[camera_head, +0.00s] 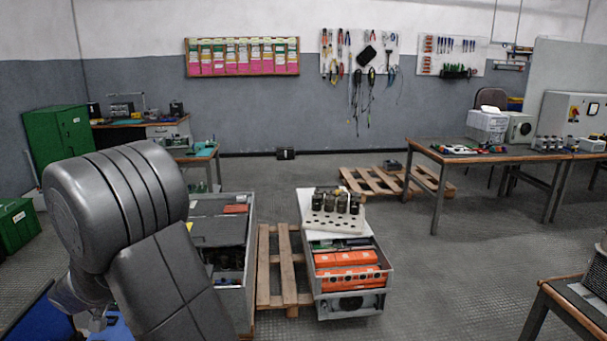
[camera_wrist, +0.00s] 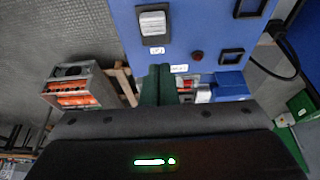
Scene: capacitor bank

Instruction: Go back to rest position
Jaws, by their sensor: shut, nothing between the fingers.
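My gripper (camera_wrist: 158,76) shows in the wrist view as two dark green fingers pressed together, shut and empty. Behind the fingertips is a blue panel (camera_wrist: 212,30) with a white rocker switch (camera_wrist: 153,23) and a small dark red round button or lamp (camera_wrist: 197,56). I cannot tell whether the fingers touch the panel. In the head view my arm is bent in the left foreground, and it hides the gripper and most of the blue thing beneath it.
An open grey cabinet (camera_head: 249,285) stands right beside my arm. Work tables (camera_head: 435,155) stand at right, another (camera_head: 550,290) at lower right. The floor (camera_head: 450,270) between is clear.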

